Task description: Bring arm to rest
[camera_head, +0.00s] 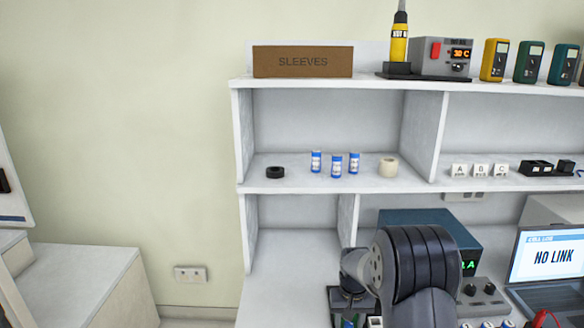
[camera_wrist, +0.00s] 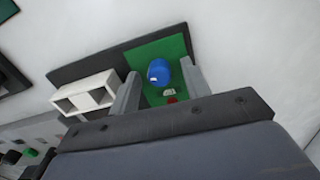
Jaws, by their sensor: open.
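My gripper (camera_wrist: 161,68) is open in the wrist view, its two grey fingers apart. Between the fingers, as seen from the wrist, a blue round part (camera_wrist: 158,72) sits on a green board (camera_wrist: 175,48) in a dark tray (camera_wrist: 88,68). I cannot tell how far the fingers are above it. A white two-compartment block (camera_wrist: 88,95) lies beside the board. In the head view my dark ribbed arm (camera_head: 412,265) reaches over the lower bench and hides the gripper.
The shelf (camera_head: 330,180) above my arm holds blue-and-white cylinders (camera_head: 336,166), a black ring (camera_head: 275,172) and a tape roll (camera_head: 388,167). A teal instrument (camera_head: 415,217) stands behind my arm.

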